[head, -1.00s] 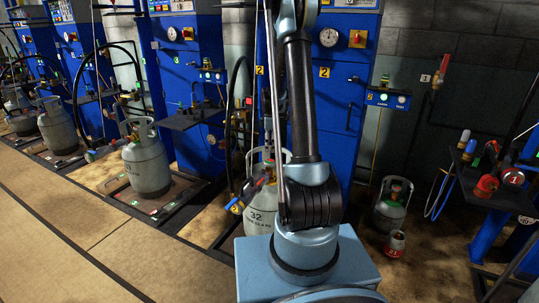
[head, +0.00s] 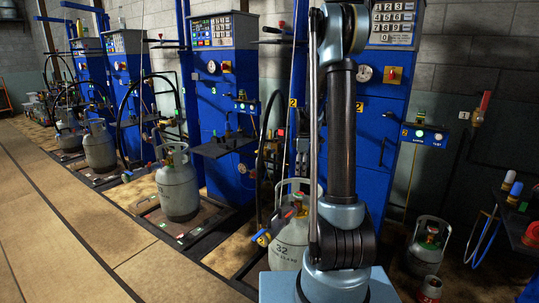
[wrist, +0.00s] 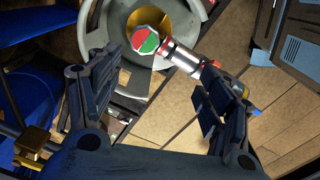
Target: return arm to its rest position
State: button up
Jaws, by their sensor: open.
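My arm (head: 341,140) stands upright in the middle of the head view, but my gripper is outside that view. In the wrist view my gripper (wrist: 165,85) is open, with its two dark fingers spread apart and nothing between the pads. Beyond the fingers is the top of a grey gas cylinder (wrist: 195,15) with a red and green valve knob (wrist: 146,40) and a silver hose connector (wrist: 182,57). I cannot tell how far the fingers are from the connector. In the head view a grey cylinder marked 32 (head: 287,245) stands partly behind my arm.
Blue scale cabinets (head: 222,90) line the wall, with grey cylinders (head: 177,190) on floor platforms to the left. A small cylinder (head: 428,245) and a red-marked canister (head: 430,290) stand at the right. A dark shelf (head: 520,220) juts in at the right edge. The tan floor (head: 60,235) at left is clear.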

jog(key=s+r+m+t, duration=0.1)
jog(key=s+r+m, duration=0.3)
jog(key=s, duration=0.6)
jog(key=s+r+m, duration=0.2)
jog(key=s+r, duration=0.3)
jog(key=s, duration=0.5)
jog(key=s+f+m, duration=0.3)
jog(key=s+m, duration=0.1)
jog(key=s, duration=0.6)
jog(key=s+f+m+t, duration=0.1)
jog(key=s+f+m, duration=0.2)
jog(key=s, duration=0.7)
jog(key=shift+s+a+f+m, duration=0.15)
jog(key=shift+s+f+m, duration=0.15)
jog(key=shift+m, duration=0.4)
